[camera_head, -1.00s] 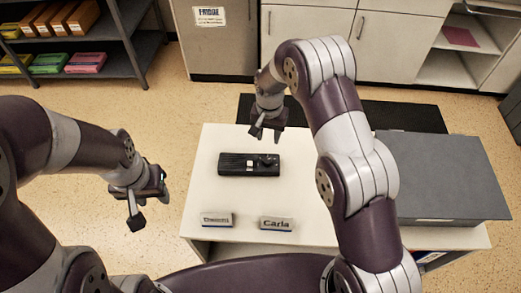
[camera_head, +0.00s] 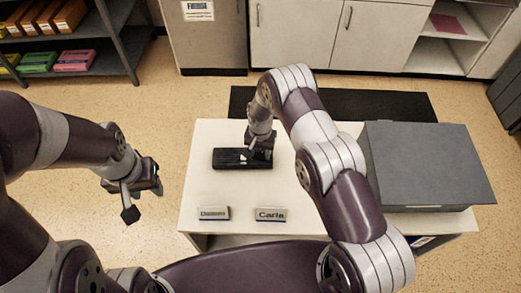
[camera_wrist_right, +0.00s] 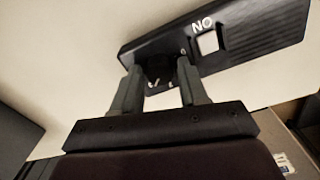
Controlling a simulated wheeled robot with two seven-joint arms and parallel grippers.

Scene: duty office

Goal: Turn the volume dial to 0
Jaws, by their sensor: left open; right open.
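A black box-shaped device (camera_head: 226,159) lies on the white table; its right end is partly hidden by my right gripper (camera_head: 259,160). In the right wrist view, the device (camera_wrist_right: 262,32) has a round black dial (camera_wrist_right: 160,68) with small white marks near one end. A white square switch (camera_wrist_right: 208,42) with white lettering sits beside the dial. My right gripper (camera_wrist_right: 160,88) is open, with one finger on each side of the dial. I cannot tell whether the fingers touch it. My left gripper (camera_head: 144,201) is open and empty, left of the table.
Two name plates, one reading "Carla" (camera_head: 270,215) and another (camera_head: 213,213), stand at the table's front (camera_head: 240,190). A large grey box (camera_head: 425,165) fills the table's right side. A dark shelf with coloured boxes (camera_head: 75,61) stands at the back left.

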